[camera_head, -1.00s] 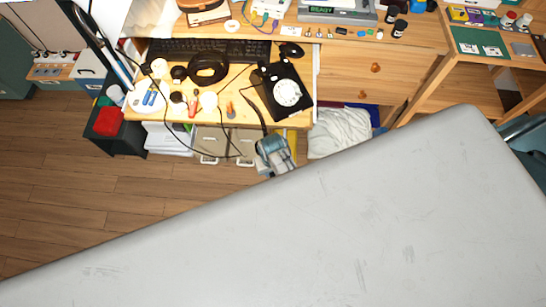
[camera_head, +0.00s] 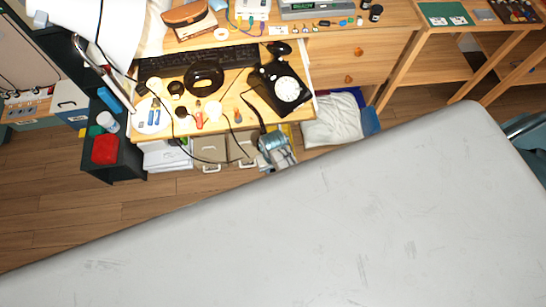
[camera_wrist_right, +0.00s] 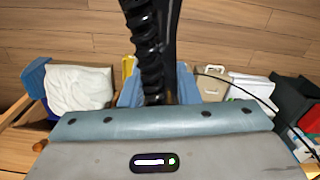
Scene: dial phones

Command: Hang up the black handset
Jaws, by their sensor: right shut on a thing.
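The black dial phone (camera_head: 264,92) with a white dial sits at the right front of the wooden desk in the head view. My right gripper (camera_head: 275,150) is in front of the desk edge, below the phone in the picture. In the right wrist view my right gripper (camera_wrist_right: 158,92) is shut on the black handset (camera_wrist_right: 171,30), which extends away between the blue fingers. A black coiled cord (camera_wrist_right: 146,45) runs along the handset. In the head view the handset is hard to make out against the gripper and desk edge. My left gripper is not in view.
The desk (camera_head: 225,127) also holds a keyboard (camera_head: 195,60), a black ring-shaped object (camera_head: 204,78), a mouse (camera_head: 279,48) and small tools. A thin dark cable hangs over its front. A white bag (camera_head: 332,121) lies right of my gripper. Wooden floor is open at the left.

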